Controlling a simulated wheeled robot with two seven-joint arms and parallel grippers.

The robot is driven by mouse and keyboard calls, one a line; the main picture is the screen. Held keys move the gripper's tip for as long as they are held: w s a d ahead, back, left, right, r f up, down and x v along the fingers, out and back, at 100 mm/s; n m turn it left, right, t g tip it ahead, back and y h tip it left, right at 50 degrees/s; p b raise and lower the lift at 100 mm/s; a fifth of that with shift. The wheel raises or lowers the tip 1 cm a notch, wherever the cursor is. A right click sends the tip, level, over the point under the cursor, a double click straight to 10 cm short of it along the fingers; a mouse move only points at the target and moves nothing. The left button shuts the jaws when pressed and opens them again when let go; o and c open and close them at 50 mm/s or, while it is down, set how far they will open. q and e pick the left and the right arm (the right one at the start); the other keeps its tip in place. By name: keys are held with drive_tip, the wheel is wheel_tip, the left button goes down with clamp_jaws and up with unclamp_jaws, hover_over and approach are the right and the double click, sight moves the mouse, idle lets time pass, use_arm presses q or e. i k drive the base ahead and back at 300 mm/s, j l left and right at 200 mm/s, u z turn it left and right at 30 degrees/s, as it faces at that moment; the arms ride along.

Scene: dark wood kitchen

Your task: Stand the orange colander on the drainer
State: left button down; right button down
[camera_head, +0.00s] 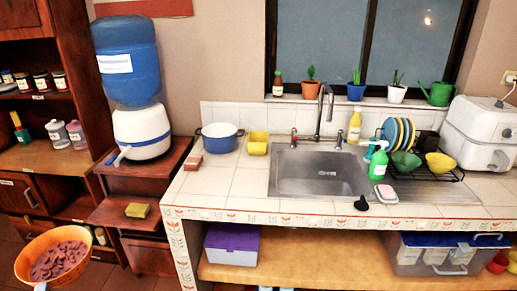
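The orange colander (24,262) is at the bottom left corner, low in front of the dark shelves, with reddish-brown pieces in it. A small pale part shows at the picture's bottom edge against the colander's underside; it may be my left gripper, but its fingers do not show. My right gripper is not in view. The drainer (459,178) is a black wire rack right of the sink. It holds several upright blue and yellow plates (402,133), a green bowl (405,161) and a yellow bowl (440,163).
A green spray bottle (378,166) stands at the drainer's left front, with a pink-and-white sponge (387,193) nearby. The steel sink (318,178) and its tap (323,108) are left of the drainer. A white appliance (478,132) stands behind right. Wooden side steps (125,212) stand beside the colander.

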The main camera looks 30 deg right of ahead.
sight(438, 202)
drive_tip(key=z, duration=3.45)
drive_tip(key=i+j, duration=0.1)
drive_tip(key=j, duration=0.35)
drive_tip(key=i+j, duration=0.15)
drive_tip(key=j, duration=0.3)
drive_tip(key=i+j, duration=0.1)
drive_tip(key=j, duration=0.35)
drive_tip(key=i+j, duration=0.1)
drive_tip(key=j, duration=0.3)
